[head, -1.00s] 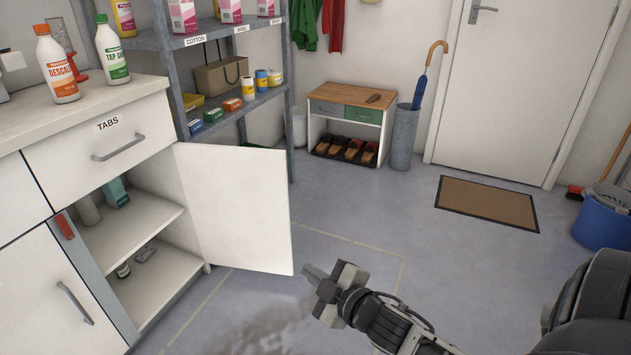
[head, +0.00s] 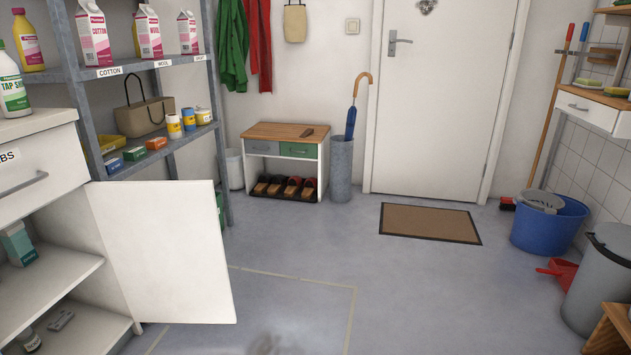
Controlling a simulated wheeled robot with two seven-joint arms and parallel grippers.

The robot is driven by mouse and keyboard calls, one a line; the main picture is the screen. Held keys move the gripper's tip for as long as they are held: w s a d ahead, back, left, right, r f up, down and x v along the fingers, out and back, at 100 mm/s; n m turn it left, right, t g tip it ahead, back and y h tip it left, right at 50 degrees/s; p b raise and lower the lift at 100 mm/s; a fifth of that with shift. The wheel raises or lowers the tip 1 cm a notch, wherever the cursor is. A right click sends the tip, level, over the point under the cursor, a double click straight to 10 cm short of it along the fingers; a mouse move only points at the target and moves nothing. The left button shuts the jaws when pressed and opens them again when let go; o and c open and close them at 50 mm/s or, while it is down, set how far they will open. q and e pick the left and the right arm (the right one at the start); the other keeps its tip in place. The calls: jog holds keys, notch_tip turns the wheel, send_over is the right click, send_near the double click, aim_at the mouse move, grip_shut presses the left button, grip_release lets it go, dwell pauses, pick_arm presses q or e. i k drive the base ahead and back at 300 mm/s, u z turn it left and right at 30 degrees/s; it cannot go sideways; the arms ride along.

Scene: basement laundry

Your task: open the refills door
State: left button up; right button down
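A white cabinet door (head: 165,252) stands wide open at the left, swung out from the white cabinet (head: 42,160). Behind it, open shelves (head: 60,284) hold a teal-and-white carton (head: 18,244) and a few small items. The drawer above shows only the end of its label, "BS". No label reading "refills" shows on the door or anywhere else in view. Neither of my grippers is in the head view now.
A grey shelf rack (head: 150,62) with cartons stands behind the door. A small bench (head: 285,132), umbrella stand (head: 341,168), doormat (head: 430,223), blue bucket (head: 549,224) and grey bin (head: 600,290) lie further off. The middle floor is clear.

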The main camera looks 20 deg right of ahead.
aim_at(163, 241)
jog(key=z, duration=0.75)
jog(key=i, duration=1.15)
jog(key=u, duration=1.25)
